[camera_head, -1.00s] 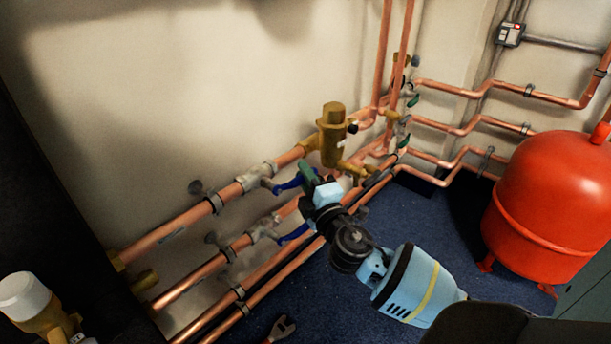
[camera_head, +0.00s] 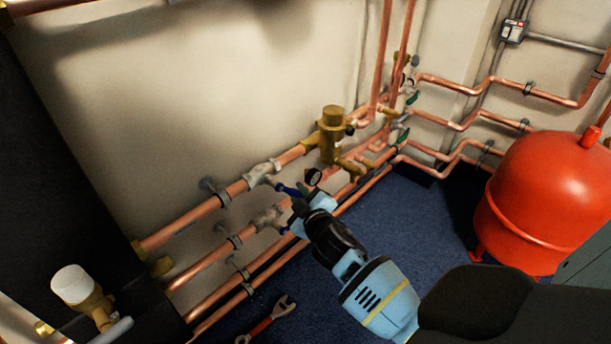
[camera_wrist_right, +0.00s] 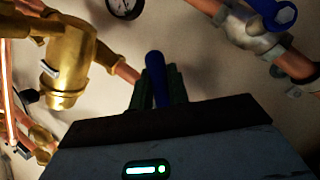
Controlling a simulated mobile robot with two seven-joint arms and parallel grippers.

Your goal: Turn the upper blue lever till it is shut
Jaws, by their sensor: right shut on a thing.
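The upper blue lever (camera_head: 287,189) is on the grey valve (camera_head: 262,171) of the upper copper pipe. It points to the right and slightly down, away from the pipe line. My right gripper (camera_head: 302,197) is shut on its outer end. In the right wrist view the gripper fingers (camera_wrist_right: 158,92) hold the blue lever (camera_wrist_right: 154,64) between them, and the valve it turns is hidden. The lower blue lever (camera_head: 286,229) is mostly hidden behind my gripper. In the wrist view a blue lever (camera_wrist_right: 272,12), apparently the lower one, sits at upper right. My left gripper is not in view.
A brass valve body (camera_head: 332,138) stands right of the lever, with a round gauge (camera_head: 313,177) close to my gripper. A red tank (camera_head: 548,205) stands at right. A wrench (camera_head: 267,321) lies on the blue floor. Lower pipes (camera_head: 220,300) run below.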

